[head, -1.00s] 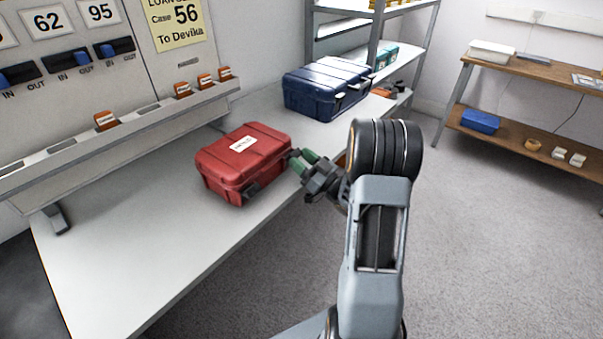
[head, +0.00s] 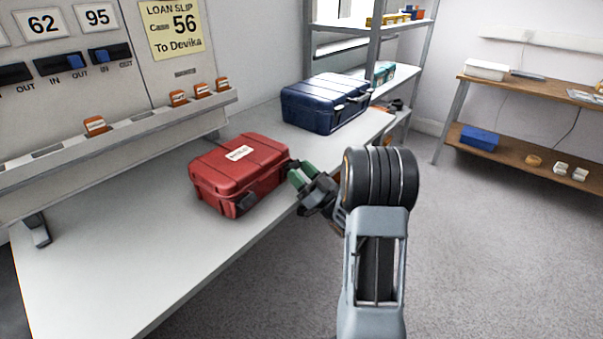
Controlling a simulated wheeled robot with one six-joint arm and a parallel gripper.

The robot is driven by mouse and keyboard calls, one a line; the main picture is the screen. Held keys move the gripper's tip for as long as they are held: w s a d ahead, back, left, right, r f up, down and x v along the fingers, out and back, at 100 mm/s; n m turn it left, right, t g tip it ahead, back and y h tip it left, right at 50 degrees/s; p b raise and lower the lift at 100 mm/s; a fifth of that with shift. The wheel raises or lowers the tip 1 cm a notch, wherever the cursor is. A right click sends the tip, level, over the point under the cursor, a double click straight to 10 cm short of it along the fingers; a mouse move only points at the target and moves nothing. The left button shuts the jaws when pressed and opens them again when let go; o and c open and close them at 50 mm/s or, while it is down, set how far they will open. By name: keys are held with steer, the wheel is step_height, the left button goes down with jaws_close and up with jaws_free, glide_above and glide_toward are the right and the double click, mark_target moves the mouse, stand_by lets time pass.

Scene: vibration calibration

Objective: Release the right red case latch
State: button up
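The red case (head: 238,172) lies closed on the pale bench, with a white label on its lid. Its left front latch (head: 245,204) is dark and shows clear of my gripper. The right latch is at the case's right front corner, beside my fingertips and largely hidden; I cannot tell whether it is fastened. My gripper (head: 296,174) has green fingers and is at that corner, near or touching the case. The gap between the fingers is too small to judge.
A blue case (head: 326,103) stands farther back on the bench (head: 110,265). A sloping rack with orange tags (head: 95,125) runs along the wall, below a board with a loan slip (head: 176,28). Open grey floor (head: 480,230) lies to the right, before a wooden shelf unit (head: 520,155).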

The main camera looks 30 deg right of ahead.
steer(key=o, duration=0.4)
steer(key=shift+o, duration=0.2)
steer(key=b+v, duration=0.8)
steer(key=v, duration=0.5)
steer(key=shift+s+f, duration=0.25)
steer(key=shift+s+d, duration=0.1)
steer(key=shift+d, duration=0.1)
